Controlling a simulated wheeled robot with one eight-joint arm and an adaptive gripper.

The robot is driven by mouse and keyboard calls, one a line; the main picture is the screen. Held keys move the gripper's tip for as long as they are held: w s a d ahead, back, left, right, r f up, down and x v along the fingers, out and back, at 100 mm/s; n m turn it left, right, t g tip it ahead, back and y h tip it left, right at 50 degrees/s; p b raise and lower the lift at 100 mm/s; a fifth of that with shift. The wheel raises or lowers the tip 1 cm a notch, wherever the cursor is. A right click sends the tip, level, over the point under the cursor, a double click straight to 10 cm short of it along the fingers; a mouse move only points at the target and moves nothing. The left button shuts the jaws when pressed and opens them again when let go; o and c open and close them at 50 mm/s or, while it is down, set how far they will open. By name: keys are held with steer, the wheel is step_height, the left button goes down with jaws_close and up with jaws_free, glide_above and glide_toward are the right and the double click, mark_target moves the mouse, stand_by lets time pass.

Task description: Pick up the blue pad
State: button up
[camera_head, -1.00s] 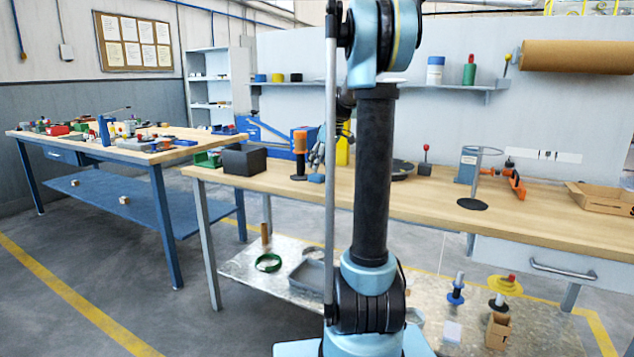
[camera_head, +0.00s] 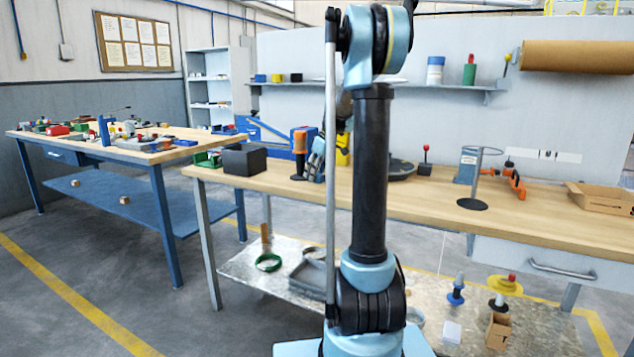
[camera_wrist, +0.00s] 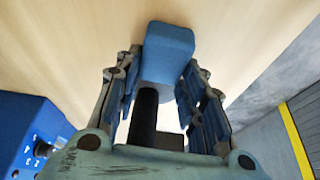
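The blue pad (camera_wrist: 167,52) is a small block with rounded edges on the light wooden tabletop in the wrist view. My gripper (camera_wrist: 163,62) is right over it, with one finger at the pad's left side and one at its right. The fingers stand apart, and I see no clear grip on the pad. A black cylinder shows below the pad between the fingers; I cannot tell what it belongs to. In the head view my gripper (camera_head: 314,170) is low at the wooden workbench (camera_head: 260,187), and the pad is mostly hidden by it.
An orange-topped tool (camera_head: 299,152) stands close left of my gripper. A black box (camera_head: 244,160) is farther left. Blue (camera_wrist: 30,135) and yellow (camera_head: 342,152) things are nearby.

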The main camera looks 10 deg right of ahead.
steer(key=shift+r, duration=0.1)
step_height(320, 180, up, 18)
stand_by(0.7)
steer(key=shift+s, duration=0.1)
steer(key=shift+c, duration=0.3)
